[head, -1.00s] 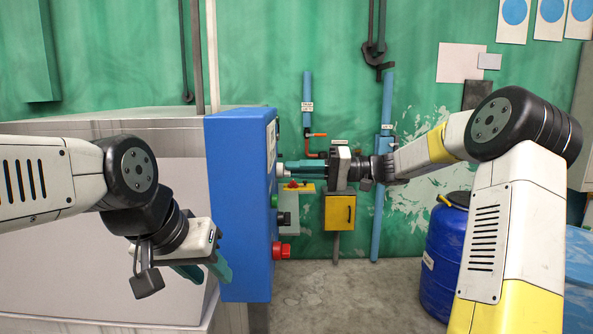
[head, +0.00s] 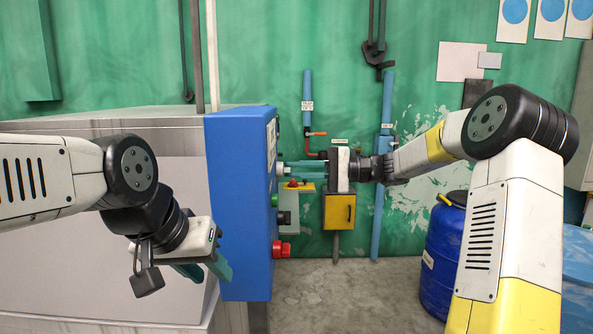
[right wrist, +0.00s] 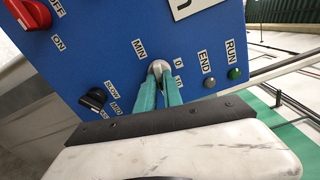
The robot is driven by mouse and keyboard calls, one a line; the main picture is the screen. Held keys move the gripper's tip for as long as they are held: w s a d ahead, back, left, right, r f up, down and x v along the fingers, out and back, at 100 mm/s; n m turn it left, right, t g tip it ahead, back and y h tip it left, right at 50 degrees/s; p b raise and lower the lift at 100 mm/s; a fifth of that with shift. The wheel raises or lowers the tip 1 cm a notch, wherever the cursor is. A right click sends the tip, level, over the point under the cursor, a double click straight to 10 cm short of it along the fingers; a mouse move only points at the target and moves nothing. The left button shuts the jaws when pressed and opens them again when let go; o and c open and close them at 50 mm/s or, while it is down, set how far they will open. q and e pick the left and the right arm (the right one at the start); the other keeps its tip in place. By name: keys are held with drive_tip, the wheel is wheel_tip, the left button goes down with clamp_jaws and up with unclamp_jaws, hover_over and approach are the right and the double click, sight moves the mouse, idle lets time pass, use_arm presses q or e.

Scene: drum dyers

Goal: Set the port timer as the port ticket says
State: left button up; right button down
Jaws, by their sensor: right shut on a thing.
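The blue control panel (head: 238,200) stands left of centre in the head view, its control face turned right. In the right wrist view, a grey timer knob (right wrist: 158,66) sits on this panel (right wrist: 110,50) by labels reading MIN, 0 and 10. My right gripper (head: 288,169) reaches the panel from the right. Its teal fingers (right wrist: 160,80) are shut on the knob and hide part of it; its exact setting cannot be read. My left gripper (head: 205,270) is open and empty, low in front of the panel. I cannot make out a port ticket.
Near the knob are a black selector (right wrist: 95,98), a red switch (right wrist: 28,14), a grey END button (right wrist: 209,83) and a green RUN button (right wrist: 235,73). A yellow box (head: 339,212) and blue pipes stand behind my right gripper. A blue drum (head: 443,255) stands right.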

idle(0.3)
drive_tip(key=c, duration=1.5)
unclamp_jaws()
drive_tip(key=d, duration=0.8)
drive_tip(key=shift+a, duration=0.1)
